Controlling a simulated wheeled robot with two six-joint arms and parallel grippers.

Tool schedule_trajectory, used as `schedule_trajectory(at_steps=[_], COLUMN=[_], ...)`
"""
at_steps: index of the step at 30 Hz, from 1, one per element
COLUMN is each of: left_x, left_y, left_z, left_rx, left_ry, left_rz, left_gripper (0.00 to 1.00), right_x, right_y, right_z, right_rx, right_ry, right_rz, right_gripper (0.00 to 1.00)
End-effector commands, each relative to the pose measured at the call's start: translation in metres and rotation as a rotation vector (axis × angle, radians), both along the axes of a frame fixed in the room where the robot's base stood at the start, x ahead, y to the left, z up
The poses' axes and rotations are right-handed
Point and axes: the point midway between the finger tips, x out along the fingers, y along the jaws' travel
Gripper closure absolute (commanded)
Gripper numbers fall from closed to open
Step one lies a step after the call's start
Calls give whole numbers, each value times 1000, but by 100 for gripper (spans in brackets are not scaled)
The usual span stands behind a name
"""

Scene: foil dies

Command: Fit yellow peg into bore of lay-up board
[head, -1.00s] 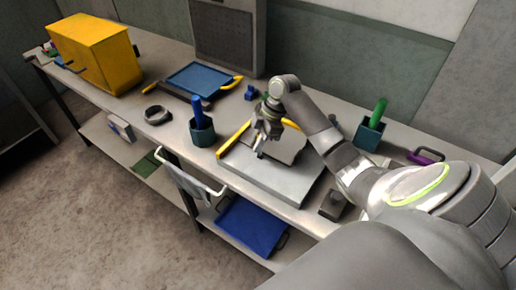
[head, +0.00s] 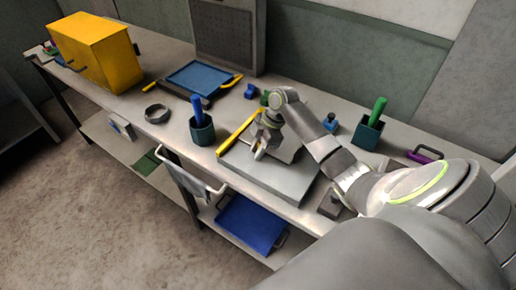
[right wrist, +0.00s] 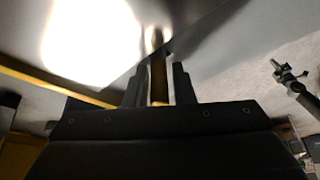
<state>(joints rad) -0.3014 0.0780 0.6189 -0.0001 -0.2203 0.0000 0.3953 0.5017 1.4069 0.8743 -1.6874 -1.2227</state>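The lay-up board (head: 285,182) is a grey slab on the bench, with a yellow bar (head: 238,131) along its left side. My right gripper (head: 260,153) is low over the board, pointing down. In the right wrist view, its two dark fingers (right wrist: 160,88) are shut on the yellow peg (right wrist: 159,82), which extends beyond the fingertips. The board's pale surface there has strong glare, and I cannot make out the bore. A small pronged arm end (right wrist: 290,80) at the right of that view may be my left gripper; its state is too small to tell.
A teal cup with a blue handle (head: 202,130) stands left of the board. Another with a green handle (head: 370,130) stands to the right. A blue tray (head: 203,76), grey ring (head: 157,113) and yellow box (head: 97,55) lie farther left. Bench is clear in front of the ring.

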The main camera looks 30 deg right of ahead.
Motion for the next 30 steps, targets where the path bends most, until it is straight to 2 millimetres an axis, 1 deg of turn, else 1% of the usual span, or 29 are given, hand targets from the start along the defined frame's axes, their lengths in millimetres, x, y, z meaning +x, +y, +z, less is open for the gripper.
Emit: schedule_trajectory(at_steps=[2,5,8,15,18,21,25,30], left_x=[1,1,2,2,2,2,2,2], left_y=[0,0,0,0,1,1,1,2], left_z=[3,-3,-7,-19,-22,-24,-25,-25], left_rx=[0,0,0,0,0,1,2,2], left_ry=[-1,-2,-2,-3,-3,-3,-4,-4], left_rz=[0,0,0,0,-1,-1,-1,-1], left_gripper=[100,100,100,100,100,100,100,100], right_x=[0,0,-2,-7,-9,-10,-11,-12], right_y=[0,-5,-12,-32,-38,-42,-44,-44], right_z=[5,12,29,78,94,105,113,114], right_rx=[0,-2,-4,-4,-3,-2,1,1], right_ry=[-1,-4,-5,-5,-4,-2,-2,0], right_rz=[1,2,2,1,0,-1,1,0], right_gripper=[77,77,77,77,77,77,77,77])
